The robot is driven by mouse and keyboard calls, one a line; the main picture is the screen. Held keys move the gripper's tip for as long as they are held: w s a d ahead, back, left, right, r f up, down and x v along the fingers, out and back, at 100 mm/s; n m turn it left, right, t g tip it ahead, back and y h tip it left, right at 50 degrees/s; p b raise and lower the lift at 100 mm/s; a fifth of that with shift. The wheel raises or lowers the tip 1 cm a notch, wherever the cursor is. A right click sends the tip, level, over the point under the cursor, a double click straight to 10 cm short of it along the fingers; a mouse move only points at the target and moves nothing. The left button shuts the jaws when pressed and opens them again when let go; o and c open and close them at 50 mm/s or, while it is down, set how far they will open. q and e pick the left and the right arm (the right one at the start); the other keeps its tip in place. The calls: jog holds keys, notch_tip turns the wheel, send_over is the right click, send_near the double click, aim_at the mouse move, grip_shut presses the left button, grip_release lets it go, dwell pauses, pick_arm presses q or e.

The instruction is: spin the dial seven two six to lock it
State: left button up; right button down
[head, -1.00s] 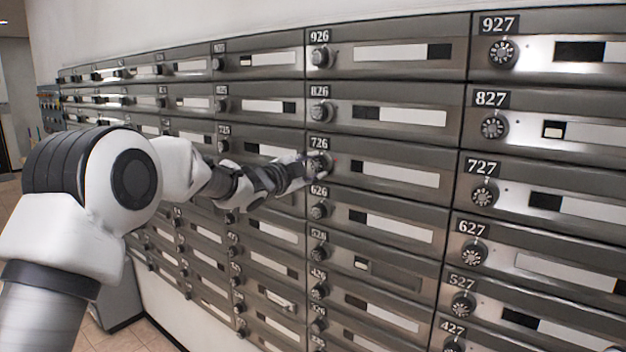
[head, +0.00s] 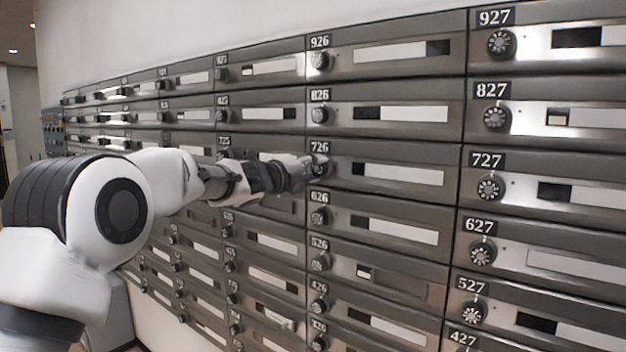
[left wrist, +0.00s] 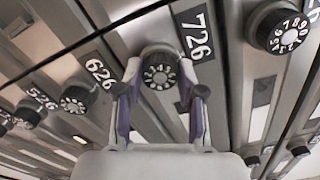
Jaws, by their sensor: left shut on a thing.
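The mailbox door 726 (head: 400,170) is in the middle of the wall of mailboxes, with its number plate above its dial. The dial of 726 (left wrist: 160,72) is a dark round knob with white numerals. In the left wrist view it sits between the two fingers of my left gripper (left wrist: 160,95), which is shut on it. In the head view my left gripper (head: 312,167) reaches in from the left and covers most of that dial. My right gripper is not in view.
Dial 826 (head: 320,114) is just above and dial 626 (head: 320,217) just below my left gripper. Dial 727 (head: 490,187) stands to the right. The mailbox fronts form one flat wall, with knobs sticking out at each door.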

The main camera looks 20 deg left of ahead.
pick_arm(q)
jog(key=m+b, duration=0.3)
jog(key=m, duration=0.3)
jog(key=shift+f, duration=0.2)
jog(key=m+b, duration=0.3)
jog(key=m, duration=0.3)
jog(key=shift+d+r, duration=0.1)
dwell(0.3)
jog(key=o, duration=1.1)
jog(key=shift+o, duration=0.2)
jog(key=shift+r, duration=0.1)
jog(key=shift+s, duration=0.3)
jog(key=v, duration=1.1)
